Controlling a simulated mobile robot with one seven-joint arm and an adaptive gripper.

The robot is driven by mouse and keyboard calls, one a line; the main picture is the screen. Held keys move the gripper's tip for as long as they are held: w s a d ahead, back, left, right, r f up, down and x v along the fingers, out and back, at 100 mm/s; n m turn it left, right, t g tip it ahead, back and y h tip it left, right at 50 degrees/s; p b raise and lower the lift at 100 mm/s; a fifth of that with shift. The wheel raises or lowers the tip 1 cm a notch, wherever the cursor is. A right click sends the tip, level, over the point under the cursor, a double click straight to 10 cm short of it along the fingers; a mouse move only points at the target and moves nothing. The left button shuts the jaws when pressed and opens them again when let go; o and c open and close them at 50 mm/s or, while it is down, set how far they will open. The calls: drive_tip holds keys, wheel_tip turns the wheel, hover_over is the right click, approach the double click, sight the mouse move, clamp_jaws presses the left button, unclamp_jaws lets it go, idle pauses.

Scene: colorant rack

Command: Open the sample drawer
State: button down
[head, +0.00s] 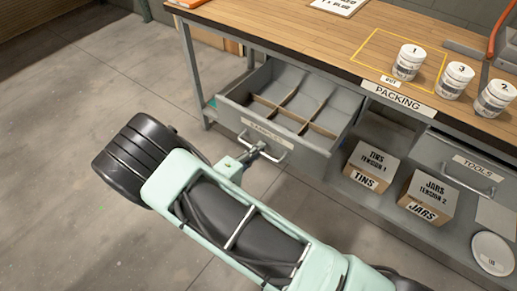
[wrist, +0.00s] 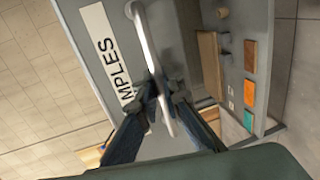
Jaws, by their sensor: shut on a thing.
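The sample drawer (head: 305,138) is a grey drawer under the workbench, pulled well out, with its compartments showing. Wooden dividers split its inside, and its front carries a label reading "SAMPLES". Its bar handle (head: 283,152) is on the drawer front; the handle also shows in the wrist view (wrist: 144,35). My gripper (head: 256,151) is at the handle, and in the wrist view (wrist: 163,92) its two dark fingers are closed around the bar. The drawer's far end is hidden under the bench top.
The workbench (head: 290,35) holds several white tubs, one of them (head: 408,62) by a yellow outline. A shut "TOOLS" drawer (head: 460,170) is at the right. Boxes marked tins (head: 370,165) and jars (head: 428,196) stand on the lower shelf. The floor at left is clear.

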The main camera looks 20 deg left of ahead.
drive_tip(key=c, duration=2.1)
unclamp_jaws()
drive_tip(key=v, duration=1.2)
